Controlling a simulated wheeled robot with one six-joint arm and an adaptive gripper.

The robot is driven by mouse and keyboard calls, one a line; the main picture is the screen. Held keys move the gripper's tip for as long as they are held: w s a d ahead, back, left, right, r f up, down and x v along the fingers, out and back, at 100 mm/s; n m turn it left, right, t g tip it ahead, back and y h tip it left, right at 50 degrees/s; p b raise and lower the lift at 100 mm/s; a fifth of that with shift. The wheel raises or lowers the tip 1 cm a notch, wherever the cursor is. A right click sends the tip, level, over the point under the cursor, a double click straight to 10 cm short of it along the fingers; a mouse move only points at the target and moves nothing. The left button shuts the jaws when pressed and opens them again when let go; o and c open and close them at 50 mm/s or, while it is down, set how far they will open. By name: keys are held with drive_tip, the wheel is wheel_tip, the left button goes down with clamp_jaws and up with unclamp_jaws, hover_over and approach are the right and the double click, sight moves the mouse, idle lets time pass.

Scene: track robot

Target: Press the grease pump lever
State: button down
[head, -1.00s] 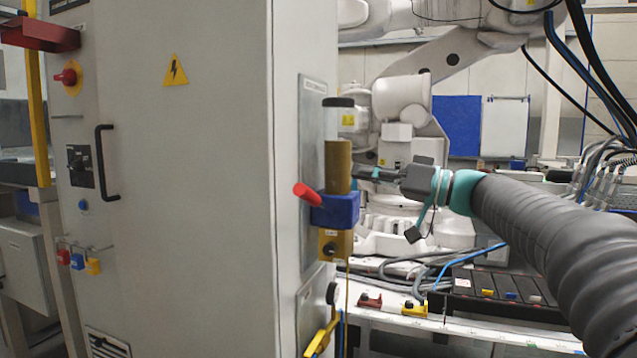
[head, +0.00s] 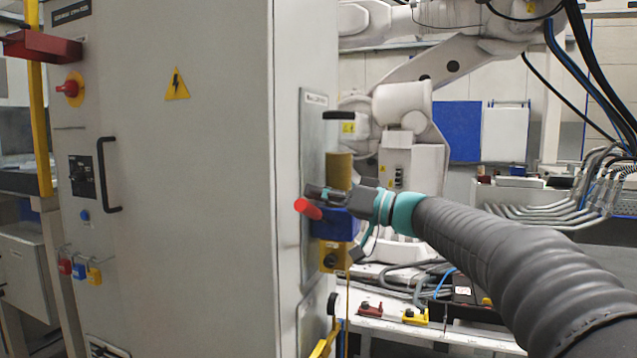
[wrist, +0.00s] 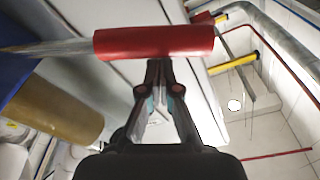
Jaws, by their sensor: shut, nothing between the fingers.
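The grease pump is mounted on the side of the grey cabinet. It has a brass cylinder (head: 339,172), a blue block (head: 335,225) and a lever with a red grip (head: 308,209) pointing out to the left. My gripper (head: 310,191) is shut and empty, just above the red grip in the head view and in front of the cylinder's lower part. In the wrist view the red grip (wrist: 155,42) lies across just beyond my shut fingertips (wrist: 158,66). Whether they touch it cannot be told. The brass cylinder (wrist: 55,105) is at the left there.
The grey cabinet (head: 190,200) fills the left, with a black handle (head: 104,175) and a red switch (head: 70,88) on its front. A white robot arm (head: 405,110) stands behind the pump. A white bench (head: 450,335) with small parts is at the lower right.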

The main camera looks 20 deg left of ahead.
drive_tip(key=shift+s+f, duration=0.25)
drive_tip(key=shift+f, duration=0.2)
